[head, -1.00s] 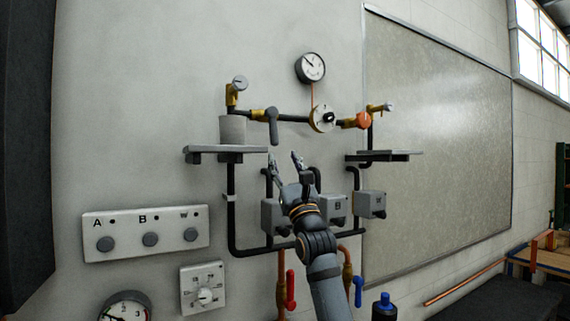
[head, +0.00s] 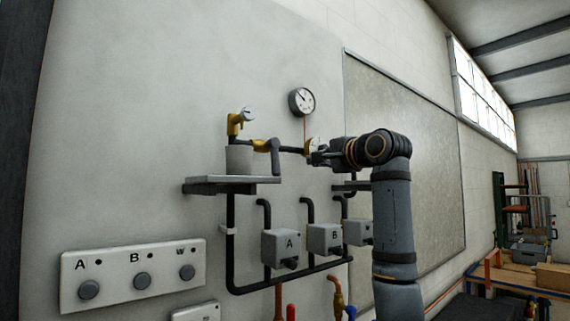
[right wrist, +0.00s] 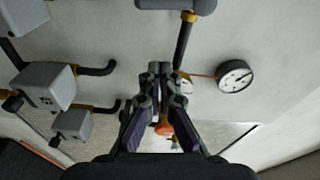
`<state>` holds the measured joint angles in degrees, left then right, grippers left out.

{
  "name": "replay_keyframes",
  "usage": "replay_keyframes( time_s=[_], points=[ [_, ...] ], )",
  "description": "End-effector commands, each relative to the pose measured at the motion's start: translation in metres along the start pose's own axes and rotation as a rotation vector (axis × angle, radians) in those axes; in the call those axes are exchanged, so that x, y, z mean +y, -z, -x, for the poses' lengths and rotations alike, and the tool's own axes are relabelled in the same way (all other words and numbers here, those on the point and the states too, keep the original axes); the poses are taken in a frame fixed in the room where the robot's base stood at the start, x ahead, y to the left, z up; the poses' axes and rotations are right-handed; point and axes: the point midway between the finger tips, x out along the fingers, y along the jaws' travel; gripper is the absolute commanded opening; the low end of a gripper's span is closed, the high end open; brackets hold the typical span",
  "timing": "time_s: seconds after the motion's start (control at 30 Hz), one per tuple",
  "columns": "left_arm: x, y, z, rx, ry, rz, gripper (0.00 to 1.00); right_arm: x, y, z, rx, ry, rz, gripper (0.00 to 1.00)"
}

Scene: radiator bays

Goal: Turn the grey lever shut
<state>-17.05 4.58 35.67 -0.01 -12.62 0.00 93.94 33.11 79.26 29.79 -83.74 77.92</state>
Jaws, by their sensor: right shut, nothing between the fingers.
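The grey lever (head: 275,157) hangs down from a brass valve (head: 262,144) on the dark horizontal pipe in the head view. In the right wrist view the lever (right wrist: 178,4) shows at the top edge, partly cut off. My right gripper (head: 314,157) is shut and empty, a little to the right of the lever and apart from it. In the right wrist view its fingertips (right wrist: 160,70) are together, below the lever in the picture. The gripper and forearm hide most of the round white dial and the orange knob in the head view. My left gripper is not in view.
A pressure gauge (head: 302,101) is above the pipe. A grey shelf (head: 230,185) juts out left of the lever. Boxes A (head: 284,247) and B (head: 324,238) sit below on pipes. A panel with several buttons (head: 133,274) is lower left.

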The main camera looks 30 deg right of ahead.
Motion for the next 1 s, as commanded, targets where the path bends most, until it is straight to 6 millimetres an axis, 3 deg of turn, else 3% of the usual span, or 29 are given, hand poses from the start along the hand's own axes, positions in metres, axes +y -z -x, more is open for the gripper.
replay_keyframes(
  time_s=[0.13,0.53,0.73,1.0],
  points=[
    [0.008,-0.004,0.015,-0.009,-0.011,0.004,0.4,-0.004,0.0,-0.019,-0.001,-0.005,-0.002,0.0],
    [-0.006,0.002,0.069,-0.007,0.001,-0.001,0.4,-0.005,-0.003,-0.102,-0.001,-0.002,-0.002,0.0],
    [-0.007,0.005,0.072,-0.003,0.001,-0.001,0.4,-0.002,-0.031,-0.089,-0.001,0.001,0.001,0.0],
    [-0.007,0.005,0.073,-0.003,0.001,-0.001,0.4,0.0,-0.039,-0.086,0.001,0.001,-0.002,0.0]
  ],
)
